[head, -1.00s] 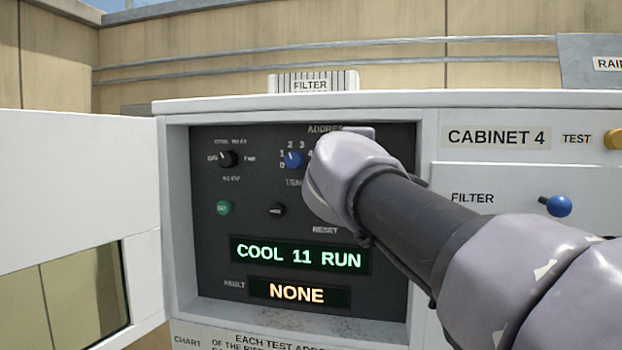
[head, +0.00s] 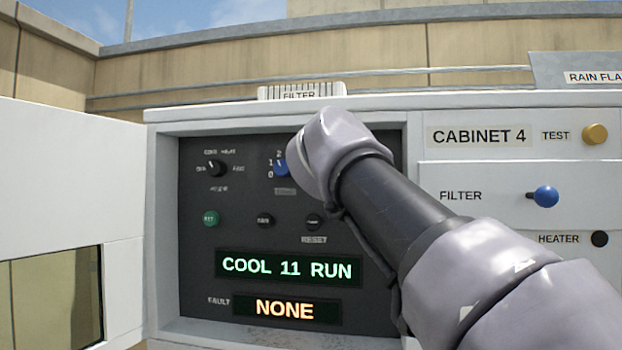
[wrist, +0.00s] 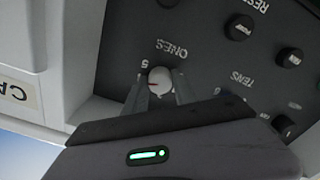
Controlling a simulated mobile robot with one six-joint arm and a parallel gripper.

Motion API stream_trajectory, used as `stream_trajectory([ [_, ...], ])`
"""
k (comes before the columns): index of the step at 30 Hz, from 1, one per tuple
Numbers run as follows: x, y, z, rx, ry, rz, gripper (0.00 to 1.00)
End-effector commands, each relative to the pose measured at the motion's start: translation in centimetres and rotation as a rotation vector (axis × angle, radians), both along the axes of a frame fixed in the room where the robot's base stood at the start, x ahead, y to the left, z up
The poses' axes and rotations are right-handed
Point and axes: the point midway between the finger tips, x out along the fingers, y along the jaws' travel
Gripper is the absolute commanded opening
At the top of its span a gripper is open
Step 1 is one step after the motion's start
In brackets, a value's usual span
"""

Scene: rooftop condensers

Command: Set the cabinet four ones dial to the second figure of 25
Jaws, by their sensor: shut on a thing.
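The ones dial (wrist: 159,78) is a pale round knob with a small red mark on it. It sits on the dark panel by the word ONES, which looks upside down in the wrist view, and a figure 5 shows beside it. My gripper (wrist: 160,86) is shut on this dial, one finger on each side. In the head view my arm hides the ones dial and my fingers. The green display (head: 290,267) reads COOL 11 RUN.
The fault display (head: 286,309) reads NONE. The open cabinet door (head: 70,180) stands at the left. The mode knob (head: 216,168), a green button (head: 211,218) and black buttons share the panel. A blue filter knob (head: 545,196) juts out at the right.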

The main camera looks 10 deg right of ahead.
Motion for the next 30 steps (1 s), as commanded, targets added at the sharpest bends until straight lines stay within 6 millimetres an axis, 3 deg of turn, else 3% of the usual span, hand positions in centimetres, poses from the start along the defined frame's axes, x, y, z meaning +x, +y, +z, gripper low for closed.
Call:
stream_trajectory([
  [18,0.03,0.05,-0.15,0.506,-0.164,0.0,0.0],
  [30,0.04,0.07,-0.06,0.667,-0.217,0.0,0.0],
])
